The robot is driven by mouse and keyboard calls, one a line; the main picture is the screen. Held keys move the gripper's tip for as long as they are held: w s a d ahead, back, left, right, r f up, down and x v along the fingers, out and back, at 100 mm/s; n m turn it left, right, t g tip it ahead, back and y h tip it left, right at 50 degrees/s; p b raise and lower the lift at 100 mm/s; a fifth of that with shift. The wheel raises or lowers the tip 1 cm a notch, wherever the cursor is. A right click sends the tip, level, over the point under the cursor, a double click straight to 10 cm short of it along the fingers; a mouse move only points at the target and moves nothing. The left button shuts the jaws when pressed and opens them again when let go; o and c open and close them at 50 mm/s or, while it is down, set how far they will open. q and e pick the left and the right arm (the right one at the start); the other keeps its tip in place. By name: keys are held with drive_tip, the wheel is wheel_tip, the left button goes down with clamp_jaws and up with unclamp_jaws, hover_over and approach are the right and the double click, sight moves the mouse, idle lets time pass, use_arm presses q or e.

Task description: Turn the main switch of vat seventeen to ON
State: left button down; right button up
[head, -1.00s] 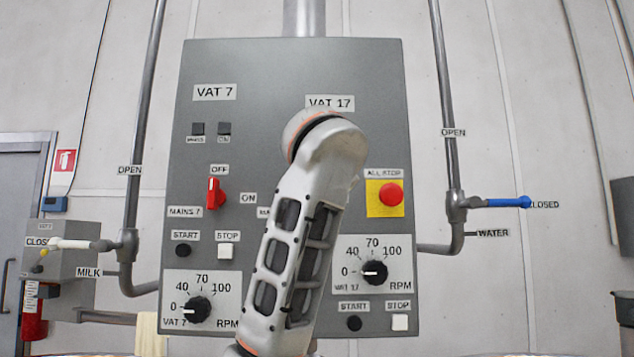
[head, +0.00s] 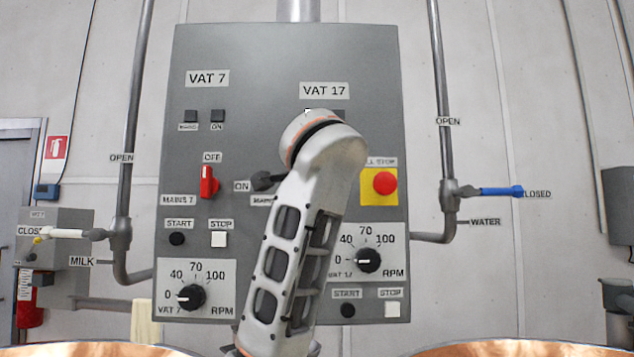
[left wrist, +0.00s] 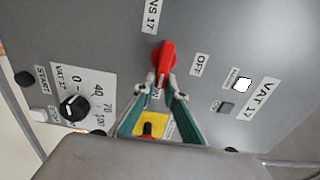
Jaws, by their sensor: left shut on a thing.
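The red main switch of vat seventeen (left wrist: 164,58) shows in the left wrist view, and its handle points toward the ON label, away from the OFF label (left wrist: 200,64). My left gripper (left wrist: 161,88) has its fingertips on either side of the handle's end and is shut on it. The vat 17 mains lamp (left wrist: 243,84) is bright white; the lamp beside it (left wrist: 226,107) is dark. In the head view my left arm hides this switch; a dark part of my gripper (head: 264,181) sticks out left of it. My right gripper is not in view.
The grey panel (head: 290,60) also carries the red vat 7 switch (head: 209,182), the all-stop button (head: 384,183) and the vat 17 speed knob (head: 367,260). Pipes with milk (head: 75,234) and water (head: 488,191) valve handles flank it. Copper vat rims (head: 110,349) show below.

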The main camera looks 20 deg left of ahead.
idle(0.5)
use_arm(q)
drive_tip(key=c, duration=2.1)
unclamp_jaws()
drive_tip(key=shift+d, duration=0.1)
drive_tip(key=v, duration=0.7)
drive_tip(key=shift+s, duration=0.3)
drive_tip(key=shift+s+d+f, duration=0.1)
